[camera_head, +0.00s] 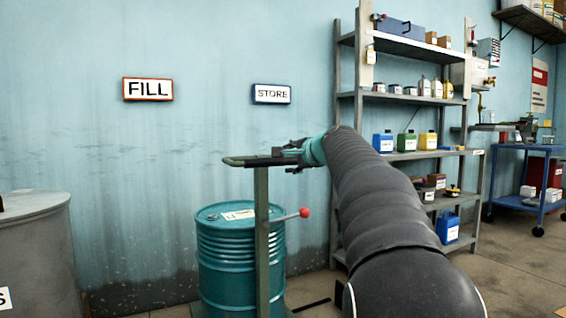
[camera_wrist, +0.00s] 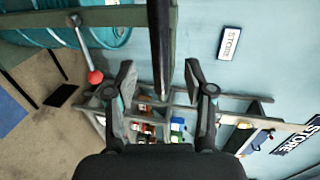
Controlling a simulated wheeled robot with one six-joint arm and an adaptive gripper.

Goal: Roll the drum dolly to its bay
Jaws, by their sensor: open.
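The teal drum (camera_head: 222,262) stands upright against the wall, behind the dolly's green post (camera_head: 262,240); the dolly's base is mostly out of frame. A dark handle bar (camera_head: 250,161) tops the post. A lever with a red ball (camera_head: 304,213) sticks out to the right. My gripper (camera_head: 293,151) is at the right end of the handle. In the wrist view my gripper (camera_wrist: 159,75) is open, with the dark handle bar (camera_wrist: 160,35) running between its fingers; contact cannot be told. The red ball (camera_wrist: 95,77) is left of the fingers there. A STORE sign (camera_head: 271,94) and a FILL sign (camera_head: 148,89) hang on the wall.
A grey tank (camera_head: 38,255) stands at the left. A metal shelf (camera_head: 410,156) with bottles and cans stands right of the drum, and a blue cart (camera_head: 537,185) farther right. Open floor (camera_head: 520,265) shows at the lower right.

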